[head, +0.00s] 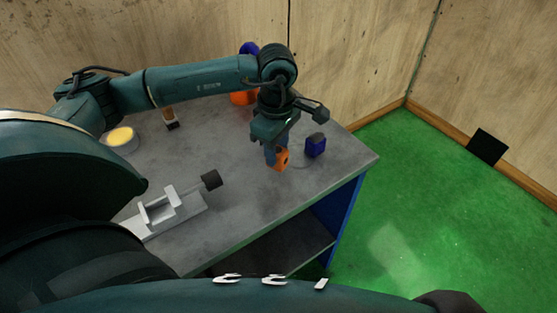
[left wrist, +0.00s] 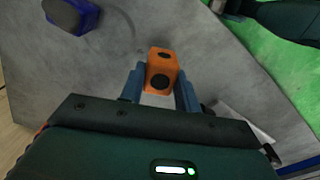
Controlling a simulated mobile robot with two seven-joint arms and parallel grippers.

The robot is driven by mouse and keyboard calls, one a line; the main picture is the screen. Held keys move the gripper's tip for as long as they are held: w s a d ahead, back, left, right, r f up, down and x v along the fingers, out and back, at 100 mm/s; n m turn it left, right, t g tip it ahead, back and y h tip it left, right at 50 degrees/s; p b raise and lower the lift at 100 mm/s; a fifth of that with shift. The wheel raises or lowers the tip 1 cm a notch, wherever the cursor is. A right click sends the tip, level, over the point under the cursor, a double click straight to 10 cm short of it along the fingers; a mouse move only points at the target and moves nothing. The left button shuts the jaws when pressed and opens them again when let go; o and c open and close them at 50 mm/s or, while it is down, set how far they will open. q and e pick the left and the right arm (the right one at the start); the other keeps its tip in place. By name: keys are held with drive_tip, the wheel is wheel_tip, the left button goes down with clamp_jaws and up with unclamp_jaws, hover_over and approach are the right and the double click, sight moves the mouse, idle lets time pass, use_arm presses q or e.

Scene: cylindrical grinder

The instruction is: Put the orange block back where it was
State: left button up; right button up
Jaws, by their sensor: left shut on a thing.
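The orange block (head: 282,160) has dark round spots on its faces. It is at my left gripper (head: 276,155), which points down over the right part of the grey table. In the left wrist view the orange block (left wrist: 161,72) sits between the two blue fingers of the left gripper (left wrist: 160,88), which is shut on it. Whether the block touches the table top is hard to tell. My right gripper does not show.
A dark blue block (head: 316,146) stands just right of the gripper. A grey vise (head: 165,212) lies front left. A yellow-topped tin (head: 121,138), a brush-like tool (head: 170,120) and an orange object (head: 243,98) are further back. The table's right edge drops to green floor.

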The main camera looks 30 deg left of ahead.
use_arm(q)
wheel_tip(320, 180, down, 4)
drive_tip(key=shift+r, duration=0.1)
drive_tip(key=shift+f, duration=0.3)
drive_tip(key=o, duration=1)
drive_tip(key=shift+o, duration=0.2)
drive_tip(key=shift+r, duration=0.1)
